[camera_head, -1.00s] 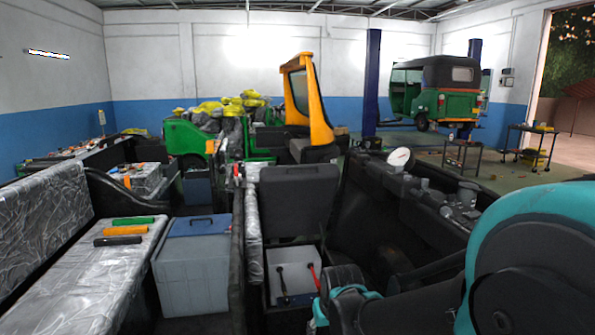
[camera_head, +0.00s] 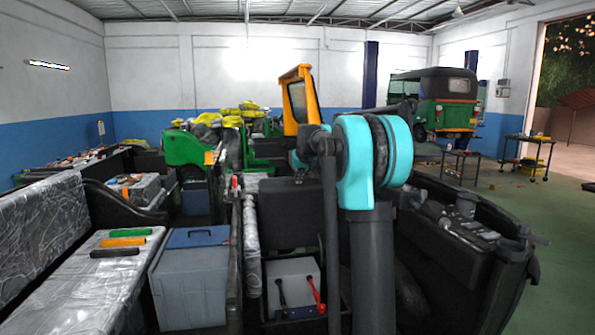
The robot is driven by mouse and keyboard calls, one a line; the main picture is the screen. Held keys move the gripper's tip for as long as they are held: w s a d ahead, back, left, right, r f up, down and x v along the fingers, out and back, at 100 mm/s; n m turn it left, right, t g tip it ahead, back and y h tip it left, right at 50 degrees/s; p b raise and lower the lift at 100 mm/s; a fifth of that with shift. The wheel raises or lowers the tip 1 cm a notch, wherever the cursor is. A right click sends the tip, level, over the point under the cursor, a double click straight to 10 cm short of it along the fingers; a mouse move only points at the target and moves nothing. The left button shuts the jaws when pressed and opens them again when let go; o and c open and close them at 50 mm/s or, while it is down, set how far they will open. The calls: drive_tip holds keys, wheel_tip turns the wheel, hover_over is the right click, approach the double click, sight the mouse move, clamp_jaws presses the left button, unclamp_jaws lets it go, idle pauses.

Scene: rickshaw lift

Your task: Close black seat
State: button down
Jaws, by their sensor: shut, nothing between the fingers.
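The black seat (camera_head: 285,216) stands upright in the middle of the head view, raised like an open lid. My arm rises on the right and bends over at the height of the seat's top edge. Its far teal part shows just above that edge. My gripper's fingers cannot be made out; they seem hidden behind the seat and my arm links. I cannot tell whether they touch the seat.
A blue-lidded grey bin (camera_head: 193,278) stands left of the compartment. A plastic-wrapped bench (camera_head: 95,285) with coloured bars on it lies further left. A dark rickshaw body (camera_head: 465,240) fills the right. Free floor (camera_head: 562,250) shows at far right.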

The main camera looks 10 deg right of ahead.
drive_tip(key=w+d+r+t, duration=0.1)
drive_tip(key=w+r, duration=0.3)
drive_tip(key=w, duration=0.3)
drive_tip(key=w+d+r, duration=0.2)
drive_tip(key=w+r, duration=0.2)
drive_tip(key=w, duration=0.2)
drive_tip(key=x, duration=1)
drive_tip(key=shift+s+a, duration=0.1)
drive_tip(key=shift+s, duration=0.4)
drive_tip(key=shift+s+f, duration=0.4)
drive_tip(key=shift+s, duration=0.2)
drive_tip(key=shift+s+f, duration=0.35)
drive_tip(key=shift+s, duration=0.3)
drive_tip(key=shift+s+f+t, duration=0.1)
drive_tip(key=shift+t, duration=0.2)
